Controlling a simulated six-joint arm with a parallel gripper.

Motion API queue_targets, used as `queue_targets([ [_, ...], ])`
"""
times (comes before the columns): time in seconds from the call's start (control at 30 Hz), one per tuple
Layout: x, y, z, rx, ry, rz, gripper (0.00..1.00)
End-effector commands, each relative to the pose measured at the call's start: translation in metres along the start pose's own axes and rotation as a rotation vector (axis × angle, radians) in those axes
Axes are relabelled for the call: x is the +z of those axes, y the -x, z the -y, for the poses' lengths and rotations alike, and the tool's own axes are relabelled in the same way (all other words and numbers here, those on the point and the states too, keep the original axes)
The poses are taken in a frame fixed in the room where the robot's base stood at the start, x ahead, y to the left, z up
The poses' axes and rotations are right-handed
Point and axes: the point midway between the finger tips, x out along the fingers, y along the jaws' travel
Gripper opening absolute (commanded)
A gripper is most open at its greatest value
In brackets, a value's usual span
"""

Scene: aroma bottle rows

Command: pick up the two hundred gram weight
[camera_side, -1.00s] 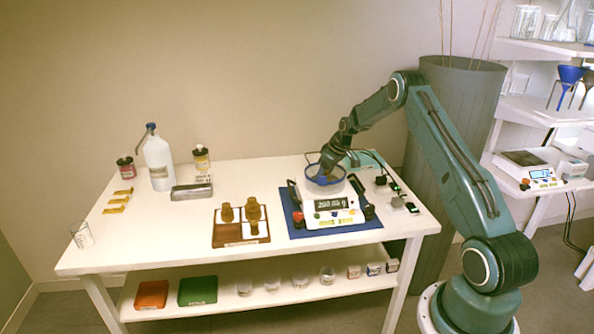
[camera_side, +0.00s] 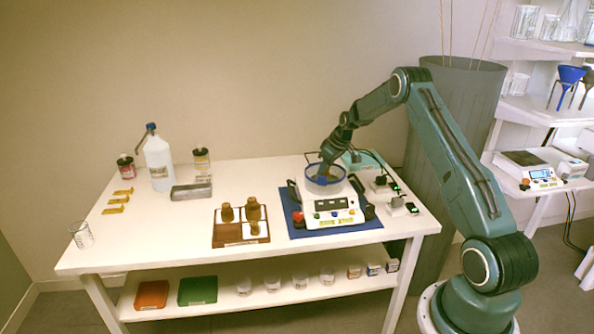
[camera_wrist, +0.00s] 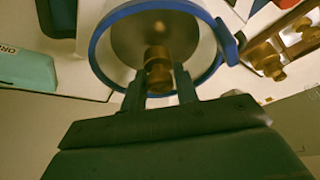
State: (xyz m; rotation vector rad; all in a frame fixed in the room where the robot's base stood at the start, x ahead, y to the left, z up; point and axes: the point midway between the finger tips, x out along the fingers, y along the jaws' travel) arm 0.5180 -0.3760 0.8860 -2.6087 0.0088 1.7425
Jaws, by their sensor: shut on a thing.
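The two hundred gram weight is a brass knobbed cylinder (camera_wrist: 158,54) in the wrist view, over the round metal pan (camera_wrist: 130,38) inside the blue-rimmed ring (camera_wrist: 96,62) of the balance. My gripper (camera_wrist: 159,84) is shut on it, one finger on each side. I cannot tell whether its base is clear of the pan. In the side view my gripper (camera_side: 326,174) reaches down into the ring of the white balance (camera_side: 322,218), and the weight is hidden there. The balance's display (camera_side: 331,204) is too small to read surely.
A brown wooden tray (camera_side: 228,241) with several brass weights stands left of the balance's blue mat (camera_side: 362,232). A teal box (camera_side: 362,160) and small black devices sit behind and to the right. A bottle (camera_side: 158,162), jars and a beaker (camera_side: 82,235) stand at left.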

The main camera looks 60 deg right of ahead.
Motion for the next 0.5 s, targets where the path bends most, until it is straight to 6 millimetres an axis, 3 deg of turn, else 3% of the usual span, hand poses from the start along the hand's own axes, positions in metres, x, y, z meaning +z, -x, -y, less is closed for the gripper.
queue_targets([
  [0.5,-0.040,0.094,-0.001,0.005,0.001,-0.005,0.09],
])
